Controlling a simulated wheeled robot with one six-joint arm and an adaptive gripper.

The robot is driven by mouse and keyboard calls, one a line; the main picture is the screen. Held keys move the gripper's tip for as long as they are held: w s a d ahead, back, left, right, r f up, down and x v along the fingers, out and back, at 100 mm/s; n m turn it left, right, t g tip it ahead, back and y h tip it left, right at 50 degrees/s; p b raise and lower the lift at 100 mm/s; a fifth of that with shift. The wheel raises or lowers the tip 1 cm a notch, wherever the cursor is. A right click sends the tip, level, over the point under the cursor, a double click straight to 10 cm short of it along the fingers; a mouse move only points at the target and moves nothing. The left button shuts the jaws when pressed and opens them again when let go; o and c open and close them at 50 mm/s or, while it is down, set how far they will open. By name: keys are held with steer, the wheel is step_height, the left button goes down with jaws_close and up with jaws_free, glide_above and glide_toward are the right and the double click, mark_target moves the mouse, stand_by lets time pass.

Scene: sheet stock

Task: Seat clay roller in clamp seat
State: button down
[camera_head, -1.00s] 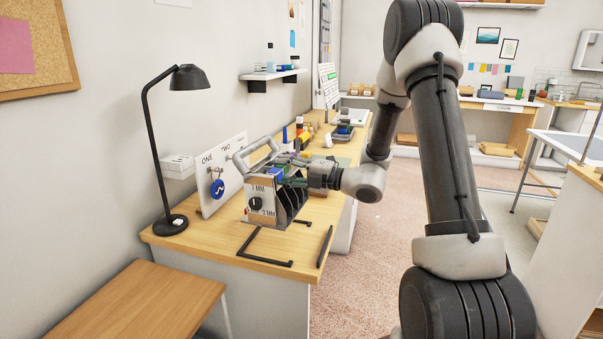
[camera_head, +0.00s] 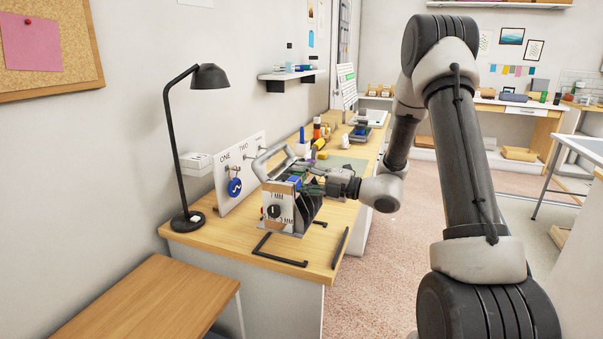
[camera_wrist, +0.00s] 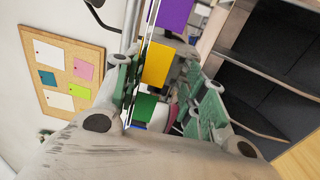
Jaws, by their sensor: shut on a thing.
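The clay roller (camera_head: 273,211) is a pale metal-sided device with a bent handle on top, a black dial and "1 MM" and "3 MM" marks. It is in the head view, above the near end of the wooden bench. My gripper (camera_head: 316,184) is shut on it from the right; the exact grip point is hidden. Black corner pieces (camera_head: 280,261) and a bar on the bench top, apparently the clamp seat, lie below the roller, which seems to be held clear of them. In the wrist view, my gripper (camera_wrist: 165,100) shows green-padded fingers, with dark plates of the roller (camera_wrist: 270,75) at right.
A black lamp (camera_head: 188,220) and a white board (camera_head: 240,165) marked ONE and TWO, with a hanging blue tag (camera_head: 235,188), stand left of the roller. Bottles and blocks (camera_head: 318,135) crowd the bench behind. A lower wooden table (camera_head: 150,305) is at front left.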

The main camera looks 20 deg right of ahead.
mark_target(302, 195)
steer(key=shift+f, duration=4.05)
stand_by(1.0)
steer(key=c, duration=0.8)
jaws_free()
steer(key=shift+o, duration=0.2)
